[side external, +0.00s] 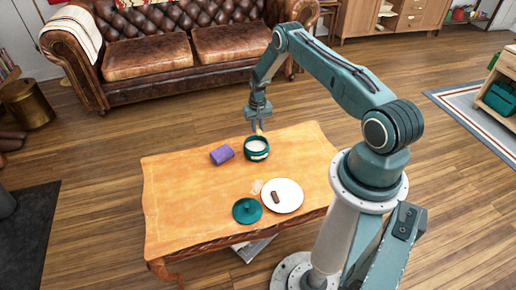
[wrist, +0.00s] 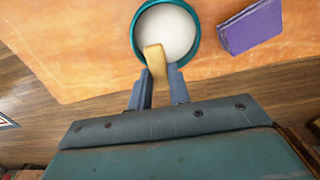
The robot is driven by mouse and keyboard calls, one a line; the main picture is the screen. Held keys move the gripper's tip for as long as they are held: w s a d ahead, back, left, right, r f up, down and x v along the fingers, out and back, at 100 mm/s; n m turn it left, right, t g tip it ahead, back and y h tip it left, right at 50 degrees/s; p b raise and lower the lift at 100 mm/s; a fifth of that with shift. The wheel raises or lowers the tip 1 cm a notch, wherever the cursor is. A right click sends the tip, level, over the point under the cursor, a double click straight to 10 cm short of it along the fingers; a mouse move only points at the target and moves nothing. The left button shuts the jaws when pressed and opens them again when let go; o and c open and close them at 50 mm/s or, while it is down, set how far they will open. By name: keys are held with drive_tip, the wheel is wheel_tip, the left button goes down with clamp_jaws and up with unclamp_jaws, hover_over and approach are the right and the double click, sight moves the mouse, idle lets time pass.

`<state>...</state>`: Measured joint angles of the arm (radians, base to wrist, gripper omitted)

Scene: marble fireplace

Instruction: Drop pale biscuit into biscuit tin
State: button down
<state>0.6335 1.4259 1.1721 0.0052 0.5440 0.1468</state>
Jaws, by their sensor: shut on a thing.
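The biscuit tin (side external: 257,152) is a round teal tin with a pale inside, standing open and upright on the wooden table. In the wrist view its mouth (wrist: 167,32) shows at the top centre. My gripper (side external: 259,127) is above the tin's far side, pointing down. It is shut on the pale biscuit (wrist: 156,62), a flat yellowish piece. In the wrist view the biscuit's outer end overlaps the near part of the tin's mouth. I cannot tell the exact height of the biscuit above the rim.
A purple block (side external: 222,155) lies left of the tin. A white plate (side external: 290,196) holds a brown biscuit (side external: 275,197). A teal lid (side external: 247,210) and a pale scrap (side external: 257,186) lie near the plate. The left of the table (side external: 180,200) is clear.

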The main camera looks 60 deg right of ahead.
sight(258, 128)
drive_tip(key=c, duration=1.2)
unclamp_jaws()
drive_tip(key=shift+c, duration=0.2)
drive_tip(key=shift+r, duration=0.1)
wheel_tip(258, 128, up, 14)
drive_tip(key=shift+f, duration=0.2)
